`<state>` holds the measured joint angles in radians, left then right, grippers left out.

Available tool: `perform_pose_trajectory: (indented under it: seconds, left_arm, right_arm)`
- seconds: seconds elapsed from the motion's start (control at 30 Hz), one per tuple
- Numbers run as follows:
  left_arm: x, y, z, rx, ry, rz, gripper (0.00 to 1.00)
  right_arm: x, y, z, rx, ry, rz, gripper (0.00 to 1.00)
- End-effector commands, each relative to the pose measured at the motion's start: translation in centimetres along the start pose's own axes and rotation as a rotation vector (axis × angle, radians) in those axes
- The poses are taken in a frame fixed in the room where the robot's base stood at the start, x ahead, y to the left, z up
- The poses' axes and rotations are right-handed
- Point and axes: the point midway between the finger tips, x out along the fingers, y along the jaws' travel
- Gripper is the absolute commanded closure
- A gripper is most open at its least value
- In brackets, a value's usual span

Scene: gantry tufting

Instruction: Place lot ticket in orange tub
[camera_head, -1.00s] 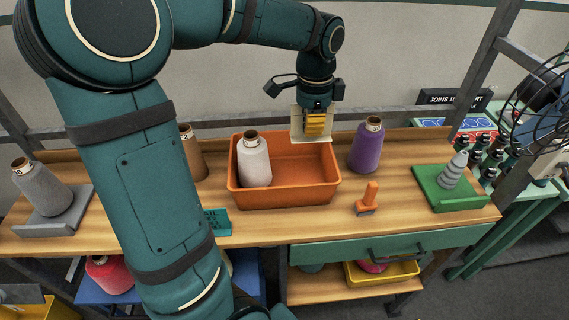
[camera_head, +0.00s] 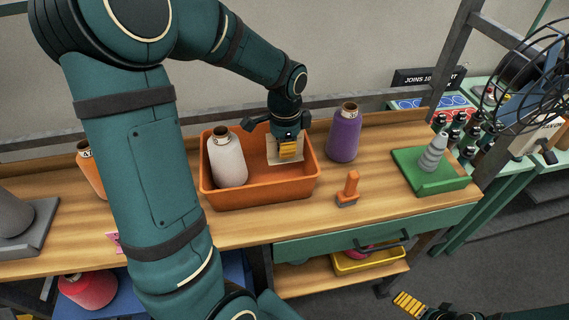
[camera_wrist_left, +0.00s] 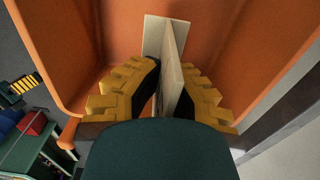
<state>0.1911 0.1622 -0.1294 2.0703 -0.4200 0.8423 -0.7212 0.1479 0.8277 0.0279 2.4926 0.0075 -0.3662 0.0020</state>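The orange tub (camera_head: 262,195) stands on the bench in the head view, with a white cone of yarn (camera_head: 227,160) upright in its left part. My left gripper (camera_head: 290,150) is over the tub's right part, pointing down. It is shut on the cream lot ticket (camera_head: 272,151), which hangs inside the tub's outline. In the left wrist view the ticket (camera_wrist_left: 168,50) stands between the yellow fingers (camera_wrist_left: 165,90), with orange tub walls (camera_wrist_left: 225,45) around it. Whether it touches the tub floor is unclear. My right gripper (camera_head: 408,303) is low at the bottom right, away from the bench.
A purple cone (camera_head: 344,135) stands right of the tub. An orange-handled tool (camera_head: 348,190) lies in front of it. A green block with a grey stepped cone (camera_head: 430,170) is further right. A drawer front (camera_head: 370,232) and a yellow bin (camera_head: 368,262) are below the bench top.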

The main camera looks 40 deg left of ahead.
Motion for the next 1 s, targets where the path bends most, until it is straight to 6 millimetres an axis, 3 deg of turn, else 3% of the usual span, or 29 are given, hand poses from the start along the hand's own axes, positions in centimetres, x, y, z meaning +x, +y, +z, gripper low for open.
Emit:
perform_pose_trajectory:
  seconds: [0.47,0.9,0.93,1.0]
  left_arm:
    - [5.2,0.0,0.0,0.0,-0.001,0.0,1.0]
    - [5.8,0.0,0.0,0.0,0.0,-0.001,1.0]
    - [5.9,0.0,0.0,0.0,0.0,-0.001,0.94]
    - [5.8,0.0,0.0,0.0,0.0,-0.001,0.69]
  right_arm:
    - [0.6,0.2,0.1,0.0,0.0,0.001,0.0]
    - [0.9,0.3,0.1,0.0,0.0,0.002,0.0]
    - [0.9,0.3,0.1,0.0,0.0,0.002,0.0]
    - [0.8,0.3,0.1,0.0,0.0,0.002,0.0]
